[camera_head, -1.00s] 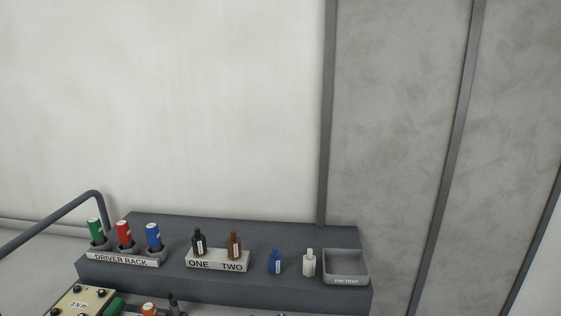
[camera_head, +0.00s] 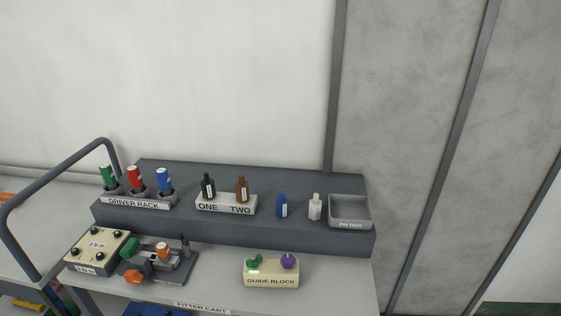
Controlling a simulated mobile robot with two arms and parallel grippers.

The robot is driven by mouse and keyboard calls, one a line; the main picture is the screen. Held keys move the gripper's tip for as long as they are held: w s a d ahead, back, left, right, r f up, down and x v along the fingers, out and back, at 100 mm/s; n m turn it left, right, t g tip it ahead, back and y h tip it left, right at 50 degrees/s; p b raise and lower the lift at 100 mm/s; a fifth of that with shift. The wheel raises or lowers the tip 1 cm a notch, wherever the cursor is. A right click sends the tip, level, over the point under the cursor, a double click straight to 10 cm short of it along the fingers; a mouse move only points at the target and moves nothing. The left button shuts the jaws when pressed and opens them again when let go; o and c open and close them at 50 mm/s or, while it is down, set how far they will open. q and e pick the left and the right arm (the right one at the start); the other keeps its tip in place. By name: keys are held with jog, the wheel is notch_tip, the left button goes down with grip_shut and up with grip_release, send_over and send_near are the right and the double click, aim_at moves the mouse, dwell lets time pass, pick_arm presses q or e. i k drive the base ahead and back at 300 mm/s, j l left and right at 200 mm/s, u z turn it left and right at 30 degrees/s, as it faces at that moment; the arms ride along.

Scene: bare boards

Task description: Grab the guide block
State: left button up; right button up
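The guide block (camera_head: 271,274) is a cream block labelled GUIDE BLOCK. It sits on the lower front surface of the fitter cart (camera_head: 340,289), right of the middle. A green curved piece (camera_head: 254,261) and a purple round knob-like piece (camera_head: 289,261) are on its top. Neither of my grippers shows in the head view.
Behind the block rises a dark grey shelf (camera_head: 240,235) with a driver rack (camera_head: 136,203), several small bottles and a pin tray (camera_head: 350,211). Left are a box with knobs (camera_head: 97,250) and a small fixture (camera_head: 162,262). Free surface lies around the block.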

aim_at(269, 272)
jog(key=l, duration=0.4)
jog(key=i+l, duration=0.15)
jog(key=l, duration=0.7)
jog(key=i+z, duration=0.05)
